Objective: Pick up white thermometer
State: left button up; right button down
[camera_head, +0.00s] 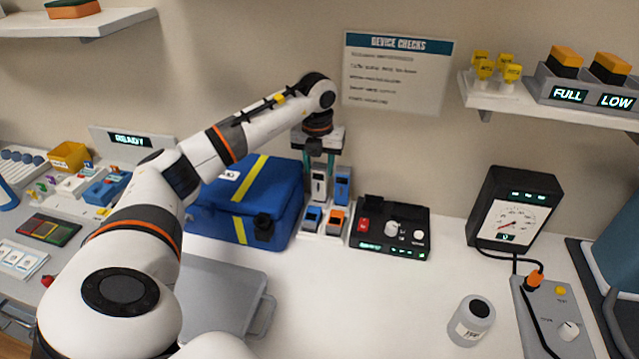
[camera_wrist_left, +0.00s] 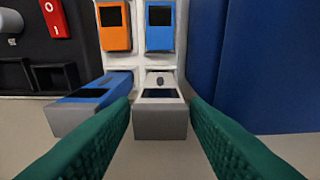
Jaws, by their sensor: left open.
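The white thermometer (camera_head: 319,184) stands in the back left slot of a white rack (camera_head: 304,234). In the left wrist view the white thermometer (camera_wrist_left: 160,119) shows its grey end and dark screen between my fingers. My left gripper (camera_head: 319,166) is over the rack from above, open. Its green fingers (camera_wrist_left: 160,100) lie on either side of the white thermometer, with a gap on each side; I cannot tell whether either touches it. My right gripper is in neither view.
A blue thermometer (camera_head: 343,186) is right beside the white one. Another blue thermometer (camera_head: 312,218) and an orange one (camera_head: 336,220) sit in front. A blue bag (camera_head: 270,205) stands close left, a black switch box (camera_head: 405,215) close right. The table's front middle is clear.

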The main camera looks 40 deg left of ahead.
aim_at(320, 175)
pick_arm(q)
jog(key=f, duration=0.1)
jog(key=f+p, duration=0.1)
jog(key=f, duration=0.1)
jog(key=shift+w+a+f, duration=0.1)
jog(key=shift+w+f, duration=0.1)
jog(key=shift+f, duration=0.05)
jog(key=shift+w+f, duration=0.1)
jog(key=shift+f, duration=0.2)
jog(key=shift+c, duration=0.8)
jog(key=c, duration=0.6)
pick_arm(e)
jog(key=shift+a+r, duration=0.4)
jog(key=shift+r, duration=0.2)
pick_arm(q)
jog(key=shift+r, duration=0.15)
